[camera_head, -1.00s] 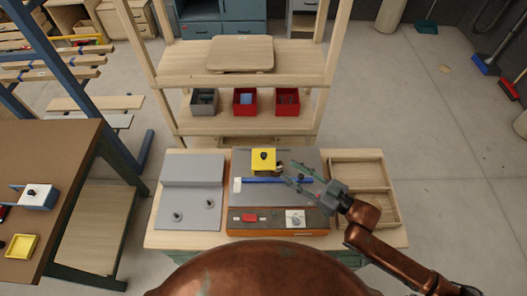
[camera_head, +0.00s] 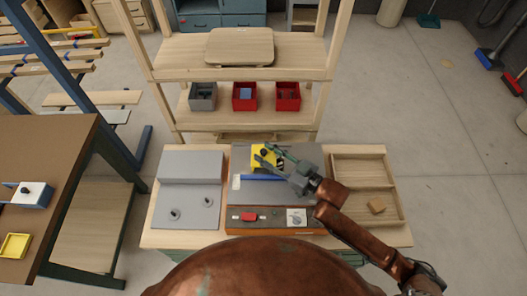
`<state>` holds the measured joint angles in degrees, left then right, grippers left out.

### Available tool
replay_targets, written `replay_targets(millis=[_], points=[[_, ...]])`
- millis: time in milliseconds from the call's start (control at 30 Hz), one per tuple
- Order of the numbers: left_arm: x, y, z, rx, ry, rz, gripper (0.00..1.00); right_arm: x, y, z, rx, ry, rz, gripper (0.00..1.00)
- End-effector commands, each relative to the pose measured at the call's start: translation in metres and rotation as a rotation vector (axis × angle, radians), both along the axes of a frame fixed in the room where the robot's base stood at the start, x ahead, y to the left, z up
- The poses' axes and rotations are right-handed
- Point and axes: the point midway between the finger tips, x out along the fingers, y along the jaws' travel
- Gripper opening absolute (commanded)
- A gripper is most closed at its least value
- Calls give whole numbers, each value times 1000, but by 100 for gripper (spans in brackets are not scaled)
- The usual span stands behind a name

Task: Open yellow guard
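The yellow guard (camera_head: 257,148) stands at the back of the grey panel (camera_head: 238,160) on the bench, behind a blue bar (camera_head: 256,178). My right gripper (camera_head: 263,151) reaches over the panel from the right. Its two fingers look apart, with their tips over the yellow guard in this view. I cannot tell whether they touch it. The fingers cover part of the guard and its black knob. My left gripper is not in view.
A grey fixture (camera_head: 192,165) with two knobs stands left of the panel. A shelf (camera_head: 160,97) with bins stands behind.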

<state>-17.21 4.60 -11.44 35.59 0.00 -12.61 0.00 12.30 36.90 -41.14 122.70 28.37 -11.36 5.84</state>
Motion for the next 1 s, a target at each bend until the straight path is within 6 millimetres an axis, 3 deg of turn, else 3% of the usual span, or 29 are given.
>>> replay_targets(millis=[167, 467, 1000], points=[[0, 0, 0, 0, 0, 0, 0, 7, 10, 1, 1, -1, 1, 35], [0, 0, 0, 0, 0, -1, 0, 8, 11, 0, -1, -1, 0, 35], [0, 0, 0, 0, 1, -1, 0, 8, 11, 0, -1, -1, 0, 0]])
